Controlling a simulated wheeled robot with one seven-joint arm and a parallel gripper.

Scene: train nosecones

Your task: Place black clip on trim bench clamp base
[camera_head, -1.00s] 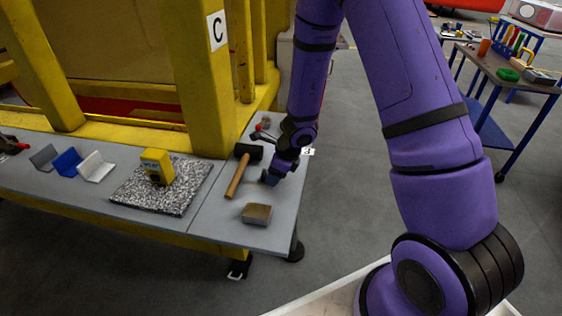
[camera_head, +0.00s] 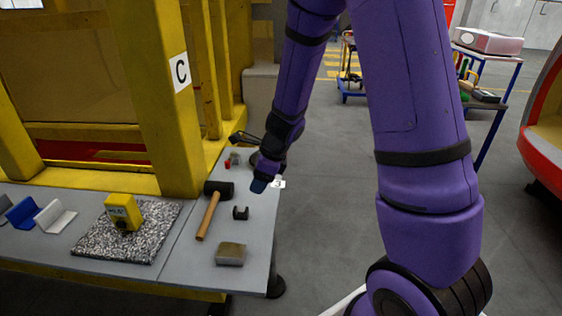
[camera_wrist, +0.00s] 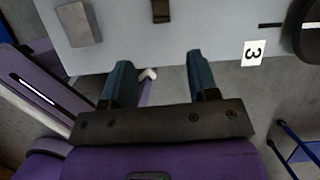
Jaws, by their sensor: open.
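The black clip (camera_head: 240,213) stands on the grey bench between the hammer and the bench's right edge. It also shows at the top of the wrist view (camera_wrist: 160,11). My gripper (camera_head: 260,185) is beyond the clip, close to the bench's right edge by the "3" label. In the wrist view its two blue fingers (camera_wrist: 160,80) are apart with nothing between them, and the clip lies beyond their tips. A dark round part (camera_wrist: 312,38) shows at the right of the wrist view; in the head view my gripper partly hides it. I cannot tell whether it is the clamp base.
A wooden-handled hammer (camera_head: 208,216) lies left of the clip. A grey-brown block (camera_head: 231,254) sits nearer. A yellow device (camera_head: 122,212) stands on a speckled slab (camera_head: 97,244). Small red and grey pieces lie behind. A yellow frame (camera_head: 160,100) borders the bench's back; floor is open to the right.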

